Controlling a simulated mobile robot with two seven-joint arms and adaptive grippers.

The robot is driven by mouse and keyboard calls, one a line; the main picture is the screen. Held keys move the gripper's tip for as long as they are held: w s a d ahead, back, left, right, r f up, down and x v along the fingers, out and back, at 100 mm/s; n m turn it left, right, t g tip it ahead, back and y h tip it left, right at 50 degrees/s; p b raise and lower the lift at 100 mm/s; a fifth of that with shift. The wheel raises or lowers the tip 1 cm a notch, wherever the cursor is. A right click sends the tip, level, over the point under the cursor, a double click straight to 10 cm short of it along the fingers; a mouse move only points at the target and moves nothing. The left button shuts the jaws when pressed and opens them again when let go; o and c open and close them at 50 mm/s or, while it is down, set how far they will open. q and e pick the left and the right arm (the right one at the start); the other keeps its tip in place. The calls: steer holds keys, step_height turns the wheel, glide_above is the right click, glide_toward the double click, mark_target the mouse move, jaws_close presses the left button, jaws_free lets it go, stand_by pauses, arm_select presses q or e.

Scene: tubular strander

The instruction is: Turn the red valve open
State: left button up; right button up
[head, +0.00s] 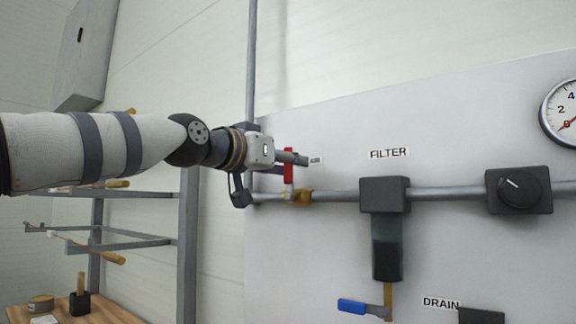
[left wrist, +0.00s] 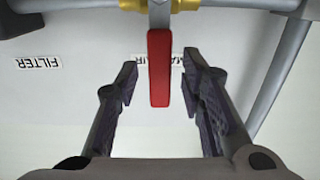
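The red valve (head: 289,172) has a red lever that stands upright above a brass body (head: 298,196) on the grey pipe. My left gripper (head: 296,160) reaches in from the left at the lever's upper part and hides some of it. In the left wrist view the red lever (left wrist: 160,68) comes down from the top between the two dark fingers of my left gripper (left wrist: 164,92). The fingers are open, with a gap on each side of the lever. The label behind is partly covered. My right gripper is not in view.
A filter (head: 387,245) hangs from the pipe (head: 455,193) right of the valve. A blue-handled drain valve (head: 352,306) is below it. A black knob (head: 519,190) and a gauge (head: 563,112) are farther right. A rack (head: 188,245) and wooden table (head: 105,312) stand left.

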arm_select(q)
steer(key=shift+w+d, duration=0.15)
steer(key=shift+w, duration=0.05)
steer(key=shift+c, duration=0.2)
jaws_close()
steer(key=shift+s+d+f+m+p, duration=0.2)
steer(key=shift+s+d+m, duration=0.3)
steer(key=shift+m, duration=0.65)
steer(key=shift+s+d+f+m+p, duration=0.1)
steer(key=shift+s+d+f+m, duration=0.15)
steer(key=shift+d+m, duration=0.65)
steer(key=shift+s+d+f+m+p, duration=0.15)
steer(key=shift+s+d+f+m, duration=0.2)
steer(key=shift+m, duration=1.1)
steer(key=shift+a+r, duration=0.1)
steer(key=shift+a, duration=0.05)
